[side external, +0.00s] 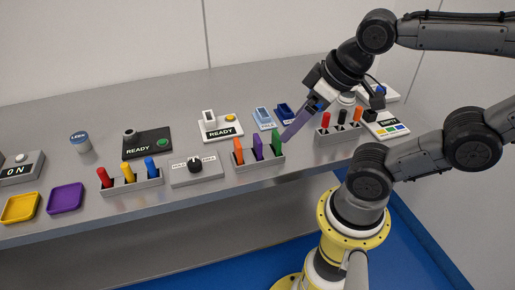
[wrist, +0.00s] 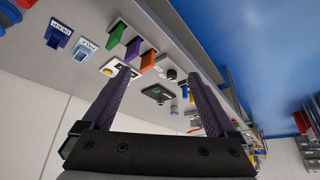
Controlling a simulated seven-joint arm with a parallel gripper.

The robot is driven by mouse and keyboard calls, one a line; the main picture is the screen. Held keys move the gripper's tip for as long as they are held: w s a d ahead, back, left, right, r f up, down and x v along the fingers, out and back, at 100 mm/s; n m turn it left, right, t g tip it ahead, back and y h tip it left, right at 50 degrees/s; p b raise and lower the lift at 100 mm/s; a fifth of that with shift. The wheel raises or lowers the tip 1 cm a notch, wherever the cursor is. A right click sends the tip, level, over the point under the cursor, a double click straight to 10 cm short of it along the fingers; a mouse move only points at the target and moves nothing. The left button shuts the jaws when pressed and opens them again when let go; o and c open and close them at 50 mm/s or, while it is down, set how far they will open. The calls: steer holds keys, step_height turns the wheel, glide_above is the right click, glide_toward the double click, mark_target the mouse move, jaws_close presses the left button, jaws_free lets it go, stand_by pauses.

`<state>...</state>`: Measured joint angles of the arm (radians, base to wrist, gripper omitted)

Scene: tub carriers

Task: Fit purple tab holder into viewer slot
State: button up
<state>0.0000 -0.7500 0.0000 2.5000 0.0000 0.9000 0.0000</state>
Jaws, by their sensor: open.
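The purple tab holder (side external: 258,147) stands upright between an orange and a green one in a grey rack (side external: 262,161). It also shows in the wrist view (wrist: 133,47). My gripper (side external: 285,138) is open and empty, its purple-grey fingers pointing down-left near the green holder's end of the rack. In the wrist view my gripper (wrist: 160,82) has its fingers wide apart, with the holders beyond the tips. A white READY unit (side external: 221,127) with a yellow button and a black READY unit (side external: 147,142) with a green button stand behind the racks. I cannot tell which is the viewer.
A rack (side external: 132,185) of red, yellow and blue pieces is at left, another rack (side external: 338,133) at right. A dial box (side external: 195,170) sits between racks. Blue carriers (side external: 265,118) stand behind. Yellow (side external: 20,208) and purple (side external: 66,198) trays lie far left.

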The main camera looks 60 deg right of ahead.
steer(key=n+g, duration=0.6)
steer(key=n, duration=0.3)
glide_above(258, 138)
step_height(258, 138, down, 3)
step_height(258, 138, down, 8)
steer(key=shift+s+a+r, duration=0.1)
steer(key=shift+s, duration=0.05)
steer(key=shift+w+f, duration=0.15)
steer(key=shift+f, duration=1.3)
steer(key=shift+w+f, duration=0.1)
steer(key=shift+f, duration=1.3)
steer(key=c, duration=1.4)
